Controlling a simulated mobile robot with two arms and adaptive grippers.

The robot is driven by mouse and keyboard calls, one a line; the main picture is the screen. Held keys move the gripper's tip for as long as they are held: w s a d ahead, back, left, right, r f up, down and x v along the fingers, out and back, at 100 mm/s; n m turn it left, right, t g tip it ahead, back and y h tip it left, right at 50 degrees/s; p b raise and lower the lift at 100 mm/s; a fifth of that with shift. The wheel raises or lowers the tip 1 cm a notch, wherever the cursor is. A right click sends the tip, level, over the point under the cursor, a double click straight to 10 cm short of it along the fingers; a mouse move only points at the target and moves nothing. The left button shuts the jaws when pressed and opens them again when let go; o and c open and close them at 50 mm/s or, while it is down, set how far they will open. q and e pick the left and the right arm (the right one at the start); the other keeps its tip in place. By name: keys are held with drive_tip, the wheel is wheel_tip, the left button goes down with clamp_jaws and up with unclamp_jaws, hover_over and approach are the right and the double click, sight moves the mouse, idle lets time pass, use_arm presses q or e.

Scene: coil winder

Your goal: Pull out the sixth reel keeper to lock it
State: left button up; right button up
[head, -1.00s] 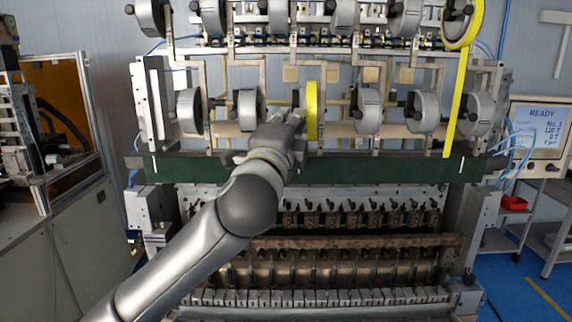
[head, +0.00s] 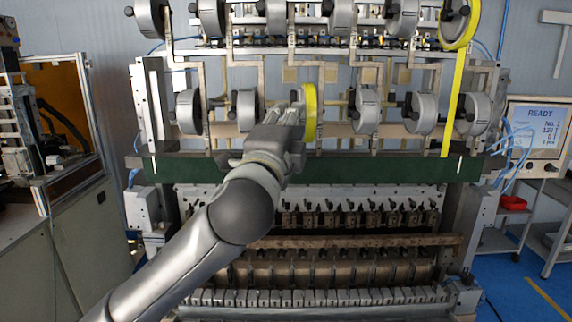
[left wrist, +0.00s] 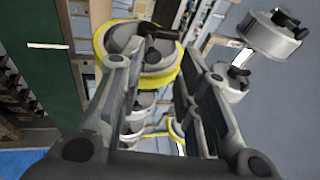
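Grey reels sit in two rows on the winder. A yellow-rimmed reel (head: 310,112) is in the lower row near the middle, and another yellow-rimmed reel (head: 460,22) is at the upper right. Black keepers show on the reel fronts, one at the upper right (head: 452,14). My left gripper (head: 296,118) is just left of the lower yellow reel. In the left wrist view its two fingers (left wrist: 150,78) are spread, with nothing gripped between them. A yellow-rimmed reel (left wrist: 124,41) with a black keeper (left wrist: 160,33) lies beyond the fingertips. I cannot tell which keeper is the sixth. My right gripper is out of view.
A dark green beam (head: 370,170) runs across below the lower reels. A yellow strip (head: 453,105) hangs from the upper right reel. A screen (head: 538,128) reading READY stands at the right. Grey reels (head: 365,110) flank the lower yellow one.

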use_arm(q)
drive_tip(key=s, duration=0.1)
drive_tip(key=s+a, duration=0.1)
drive_tip(key=s, duration=0.3)
drive_tip(key=shift+s+a, duration=0.15)
drive_tip(key=shift+a, duration=0.2)
